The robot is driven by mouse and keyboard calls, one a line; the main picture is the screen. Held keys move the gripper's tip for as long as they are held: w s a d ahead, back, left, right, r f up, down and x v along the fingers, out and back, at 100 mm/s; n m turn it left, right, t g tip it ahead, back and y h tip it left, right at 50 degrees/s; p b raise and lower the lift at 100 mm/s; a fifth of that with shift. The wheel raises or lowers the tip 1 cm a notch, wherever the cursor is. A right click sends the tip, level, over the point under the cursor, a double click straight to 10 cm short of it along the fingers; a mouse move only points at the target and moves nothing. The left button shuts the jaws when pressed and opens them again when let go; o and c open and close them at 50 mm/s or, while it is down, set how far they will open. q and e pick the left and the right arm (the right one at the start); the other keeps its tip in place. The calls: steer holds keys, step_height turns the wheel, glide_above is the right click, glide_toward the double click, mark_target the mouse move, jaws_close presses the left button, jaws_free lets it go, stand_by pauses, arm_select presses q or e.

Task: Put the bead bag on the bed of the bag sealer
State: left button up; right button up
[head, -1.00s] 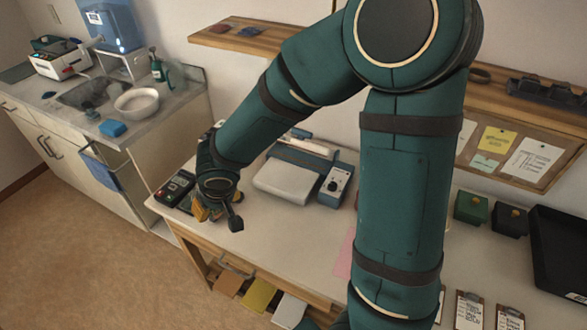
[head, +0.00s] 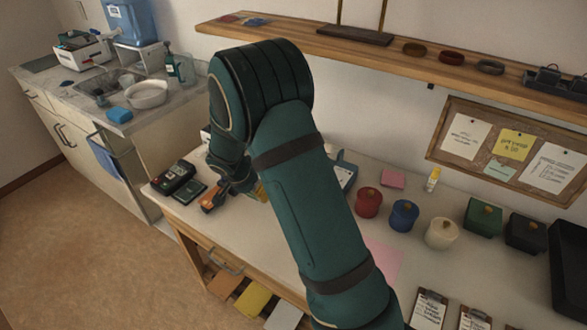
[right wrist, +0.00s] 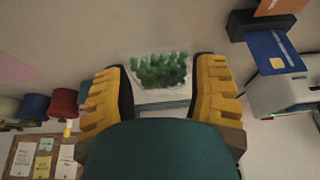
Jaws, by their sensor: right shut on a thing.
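The bead bag (right wrist: 162,72), clear with green beads, shows between the yellow fingers of my right gripper (right wrist: 160,88) in the right wrist view. The gripper is shut on it. The sealer's bed is hidden behind my arm in the head view. I cannot tell the bag's height over the table. My left gripper is not in view.
A black device (head: 175,177) and an orange item (head: 213,197) lie at the table's left end. Red (head: 368,202), blue (head: 404,215) and cream (head: 440,233) pots stand right of the sealer. A shelf (head: 400,50) runs above. A blue card (right wrist: 275,52) shows in the right wrist view.

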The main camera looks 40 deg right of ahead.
steer(key=w+d, duration=0.1)
steer(key=d, duration=0.4)
steer(key=w+d, duration=0.2)
steer(key=d, duration=0.4)
steer(key=w+d, duration=0.2)
steer(key=d, duration=0.4)
steer(key=shift+d, duration=0.15)
steer(key=shift+f+b, duration=0.45)
steer(key=shift+f, duration=1.4)
steer(key=shift+r, duration=0.1)
steer(key=o, duration=0.9)
steer(key=shift+o, duration=0.2)
steer(key=shift+r, duration=0.25)
steer(key=p+v, duration=0.1)
steer(key=v, duration=1)
steer(key=shift+r+p, duration=0.25)
steer(key=shift+p, duration=0.15)
